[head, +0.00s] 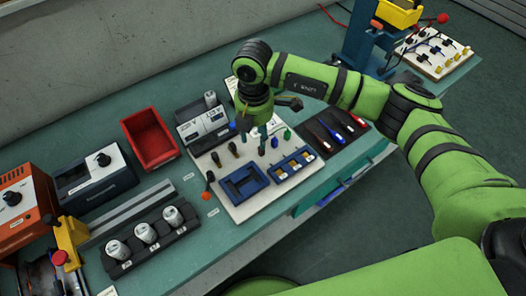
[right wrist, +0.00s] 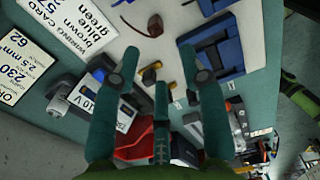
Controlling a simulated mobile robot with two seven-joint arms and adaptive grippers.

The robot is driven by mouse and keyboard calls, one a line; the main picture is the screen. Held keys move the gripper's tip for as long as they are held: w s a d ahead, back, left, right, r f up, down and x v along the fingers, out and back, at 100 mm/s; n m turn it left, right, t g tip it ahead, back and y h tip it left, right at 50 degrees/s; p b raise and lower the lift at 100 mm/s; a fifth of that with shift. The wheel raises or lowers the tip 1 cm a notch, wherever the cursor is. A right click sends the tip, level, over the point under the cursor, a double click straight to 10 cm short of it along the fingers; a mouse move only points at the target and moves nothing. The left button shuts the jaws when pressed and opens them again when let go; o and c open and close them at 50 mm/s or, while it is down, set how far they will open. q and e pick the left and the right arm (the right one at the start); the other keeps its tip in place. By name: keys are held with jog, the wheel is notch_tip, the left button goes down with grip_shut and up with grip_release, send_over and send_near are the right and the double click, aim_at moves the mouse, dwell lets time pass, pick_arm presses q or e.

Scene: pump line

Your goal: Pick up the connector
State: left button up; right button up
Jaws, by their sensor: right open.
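My right gripper (head: 262,128) is open above the back part of a white board (head: 240,208). In the right wrist view its spread green fingers (right wrist: 160,62) have nothing between them. Small connectors stand on the board: dark ones (head: 216,158) left of the gripper, a blue one (head: 274,142) and a green one (head: 287,134) right of it. The right wrist view shows a dark connector (right wrist: 155,25) and a brown-orange piece (right wrist: 150,72) beyond the fingertips. I cannot tell which connector the task means. The gripper hides part of the board. My left gripper is out of view.
A blue tray (head: 243,184) and a blue slotted holder (head: 294,163) sit on the board. A grey device (head: 203,122) and a red bin (head: 150,139) stand to the left. A dark tool tray (head: 336,131) lies to the right. White cylinders (head: 146,232) stand at front left.

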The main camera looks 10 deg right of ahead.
aim_at(261, 151)
jog(key=shift+d+f, duration=0.1)
jog(key=shift+f, duration=0.2)
jog(key=f+p, duration=0.1)
jog(key=d+f, duration=0.1)
jog(key=shift+d+f+p, duration=0.15)
jog(key=shift+f+p, duration=0.2)
jog(key=shift+p, duration=0.05)
notch_tip(261, 151, down, 3)
jog(key=shift+w+r+p, duration=0.1)
jog(key=shift+r+p, duration=0.05)
jog(key=shift+p, duration=0.25)
jog(key=shift+f, duration=0.55)
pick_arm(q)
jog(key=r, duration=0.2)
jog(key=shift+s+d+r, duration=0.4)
pick_arm(e)
grip_shut()
